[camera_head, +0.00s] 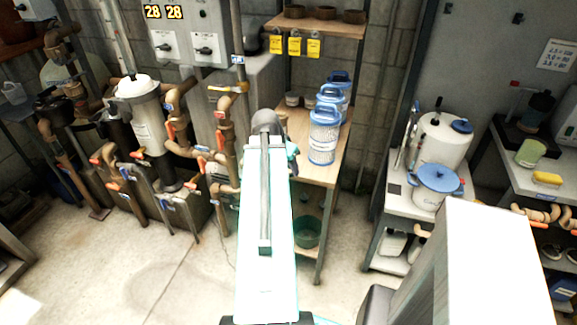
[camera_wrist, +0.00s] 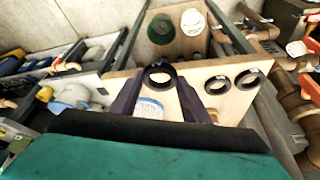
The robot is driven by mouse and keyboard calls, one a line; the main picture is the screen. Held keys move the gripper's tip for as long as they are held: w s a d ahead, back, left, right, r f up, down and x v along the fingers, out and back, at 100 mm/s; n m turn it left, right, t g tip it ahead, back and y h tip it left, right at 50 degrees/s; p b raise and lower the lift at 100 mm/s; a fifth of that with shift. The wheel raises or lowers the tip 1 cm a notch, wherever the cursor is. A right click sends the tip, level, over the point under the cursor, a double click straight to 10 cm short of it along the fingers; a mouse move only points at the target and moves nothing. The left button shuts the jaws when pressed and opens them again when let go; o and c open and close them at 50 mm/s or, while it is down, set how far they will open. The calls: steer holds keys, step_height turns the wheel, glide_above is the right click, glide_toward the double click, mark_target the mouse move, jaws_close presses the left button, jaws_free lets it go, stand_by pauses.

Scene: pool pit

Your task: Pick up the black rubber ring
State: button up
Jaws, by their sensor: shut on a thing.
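A black rubber ring (camera_wrist: 160,75) shows in the wrist view between the tips of my gripper's two dark fingers (camera_wrist: 159,80). My gripper is shut on this ring. A pale wooden shelf board lies behind it; I cannot tell whether the ring still touches the board. Two more black rings lie on the board to the right, one nearer (camera_wrist: 217,84) and one farther right (camera_wrist: 250,79). In the head view my arm hides the gripper and the held ring.
Blue-topped filter cartridges (camera_head: 324,135) stand on the wooden shelf (camera_head: 318,172), right of my arm. A green bin (camera_head: 307,231) sits below. Pipes and a white-lidded filter housing (camera_head: 142,110) are left. A cart with white pots (camera_head: 437,187) is right. Floor at front left is clear.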

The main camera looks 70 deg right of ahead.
steer(key=a+b, duration=0.1)
steer(key=b, duration=0.2)
steer(key=a+b, duration=0.1)
steer(key=b, duration=0.2)
steer(key=shift+s+a+f+b, duration=0.15)
steer(key=shift+s+f+b, duration=0.05)
steer(key=shift+b, duration=0.2)
steer(key=b, duration=0.4)
steer(key=shift+a+r, duration=0.1)
steer(key=shift+a, duration=0.2)
steer(key=b, duration=0.3)
steer(key=shift+s+a+b, duration=0.15)
steer(key=shift+a+b, duration=0.2)
steer(key=shift+s+a+r+b, duration=0.15)
steer(key=shift+a+b, duration=0.45)
steer(key=shift+b, duration=0.2)
steer(key=shift+s+a+r+b, duration=0.1)
steer(key=shift+s+a+b, duration=0.05)
steer(key=shift+a+b, duration=0.55)
steer(key=shift+s+a+r+b, duration=0.15)
steer(key=shift+a+b, duration=0.4)
steer(key=shift+b, duration=0.3)
steer(key=shift+w, duration=0.1)
